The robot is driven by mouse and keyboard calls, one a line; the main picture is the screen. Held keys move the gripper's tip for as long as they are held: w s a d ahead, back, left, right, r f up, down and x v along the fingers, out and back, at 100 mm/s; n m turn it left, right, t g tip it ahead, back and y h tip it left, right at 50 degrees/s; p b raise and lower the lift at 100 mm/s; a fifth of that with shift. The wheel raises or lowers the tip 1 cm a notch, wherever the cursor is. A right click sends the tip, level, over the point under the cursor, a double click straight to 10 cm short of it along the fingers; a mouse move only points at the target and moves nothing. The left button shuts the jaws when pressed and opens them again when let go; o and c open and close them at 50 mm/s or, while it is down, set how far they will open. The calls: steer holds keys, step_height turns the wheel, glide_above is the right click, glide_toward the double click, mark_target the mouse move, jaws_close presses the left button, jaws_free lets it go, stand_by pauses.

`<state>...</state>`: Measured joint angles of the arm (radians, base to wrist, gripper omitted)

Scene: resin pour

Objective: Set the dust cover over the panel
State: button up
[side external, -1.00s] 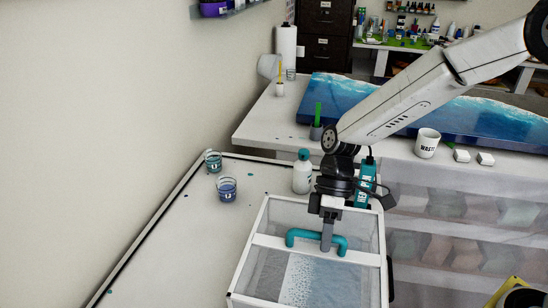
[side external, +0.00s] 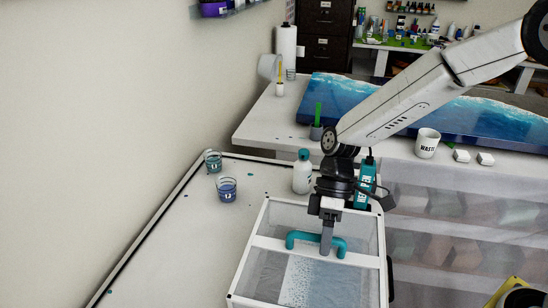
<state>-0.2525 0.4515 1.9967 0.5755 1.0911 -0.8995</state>
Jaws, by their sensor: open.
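The dust cover (side external: 263,240) is a white-framed box with see-through mesh sides and a teal handle (side external: 301,236) on its top bar. It stands at the front of the white table. A panel (side external: 305,280) with a blue and white speckled surface shows through the cover, which appears to be over it. My gripper (side external: 327,243) points down at the middle of the teal handle, its fingers open around or beside the bar. The cover's lower edges are cut off by the frame, so its seating cannot be seen.
Two cups with blue-green liquid (side external: 227,189) (side external: 212,161) stand left of the cover. A white bottle with a teal cap (side external: 302,172) stands just behind it. A blue wave panel (side external: 440,118) and a white mug (side external: 427,143) are on the back bench. The table's left side is mostly clear.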

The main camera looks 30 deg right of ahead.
steer(key=shift+r, duration=0.1)
steer(key=v, duration=0.7)
steer(key=shift+d+r, duration=0.15)
steer(key=shift+r, duration=0.1)
steer(key=shift+w, duration=0.1)
steer(key=s+d+f+m+t, duration=0.1)
steer(key=d, duration=0.1)
steer(key=d+f+m+t+h, duration=0.1)
steer(key=d+m, duration=0.1)
steer(key=s+d+f+m+t+h, duration=0.1)
steer(key=d+f, duration=0.1)
steer(key=d, duration=0.1)
steer(key=shift+s, duration=0.3)
steer(key=s+d+f+m+t+h, duration=0.2)
steer(key=s+d+f+m+t, duration=0.1)
steer(key=d, duration=0.4)
steer(key=shift+s+m+t+h, duration=0.4)
steer(key=shift+s+m+t, duration=0.3)
steer(key=shift+s+m, duration=0.25)
steer(key=shift+w+f, duration=0.1)
